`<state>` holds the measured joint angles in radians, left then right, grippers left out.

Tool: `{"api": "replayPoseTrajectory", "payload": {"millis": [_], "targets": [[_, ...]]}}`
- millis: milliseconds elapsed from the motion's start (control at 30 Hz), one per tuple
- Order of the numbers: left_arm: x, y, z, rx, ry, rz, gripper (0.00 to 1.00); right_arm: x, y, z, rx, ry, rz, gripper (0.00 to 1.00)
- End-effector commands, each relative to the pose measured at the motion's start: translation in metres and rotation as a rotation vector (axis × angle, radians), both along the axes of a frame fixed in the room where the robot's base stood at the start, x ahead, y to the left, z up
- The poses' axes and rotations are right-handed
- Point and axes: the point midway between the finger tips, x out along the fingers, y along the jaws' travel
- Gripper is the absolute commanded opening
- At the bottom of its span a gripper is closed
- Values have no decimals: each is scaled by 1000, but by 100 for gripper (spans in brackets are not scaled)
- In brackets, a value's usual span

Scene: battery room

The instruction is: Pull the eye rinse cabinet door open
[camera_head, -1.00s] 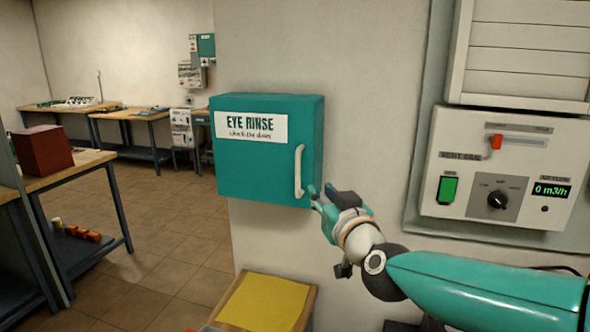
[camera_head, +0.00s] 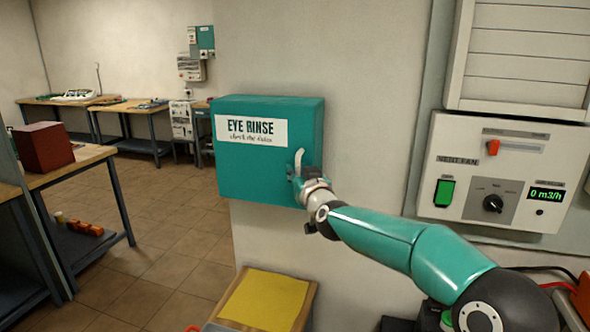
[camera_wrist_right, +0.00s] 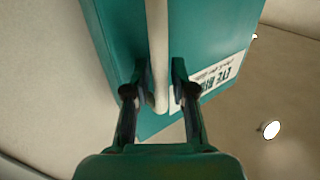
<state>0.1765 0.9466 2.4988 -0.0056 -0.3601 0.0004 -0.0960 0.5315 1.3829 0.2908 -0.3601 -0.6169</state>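The teal eye rinse cabinet (camera_head: 255,180) hangs on the wall in the middle of the head view, with its door shut. Its white vertical handle (camera_head: 299,162) is on the right side of the door; my right gripper hides the lower part. My right gripper (camera_head: 297,178) is at the handle. In the right wrist view, the gripper (camera_wrist_right: 161,80) has its two fingers apart, one on each side of the handle (camera_wrist_right: 158,45), with gaps visible between fingers and bar. My left gripper is not in view.
A wooden stand with a yellow top (camera_head: 265,302) is below the cabinet. A vent fan panel (camera_head: 497,170) is on the wall at right. A bench with a dark red box (camera_head: 42,149) stands at left. Open tiled floor lies between.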

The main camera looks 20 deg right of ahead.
Motion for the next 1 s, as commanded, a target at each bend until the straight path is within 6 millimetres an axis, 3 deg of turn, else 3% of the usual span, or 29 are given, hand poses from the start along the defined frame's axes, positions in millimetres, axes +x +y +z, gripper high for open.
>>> {"api": "replayPoseTrajectory", "payload": {"millis": [267, 400, 433, 700, 733, 1000], "targets": [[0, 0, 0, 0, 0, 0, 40, 1, 0, 0, 0, 0, 1, 25], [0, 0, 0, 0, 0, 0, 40, 1, 1, 0, 0, 0, 1, 1], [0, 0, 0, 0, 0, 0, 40, 1, 1, 0, 0, 0, 1, 0], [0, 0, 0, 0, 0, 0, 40, 1, 1, 0, 0, 0, 1, 0], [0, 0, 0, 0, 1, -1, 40, 1, 11, 0, 1, 0, 5, 0], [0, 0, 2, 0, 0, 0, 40, -4, 9, 1, 0, 0, 5, 0]]}}
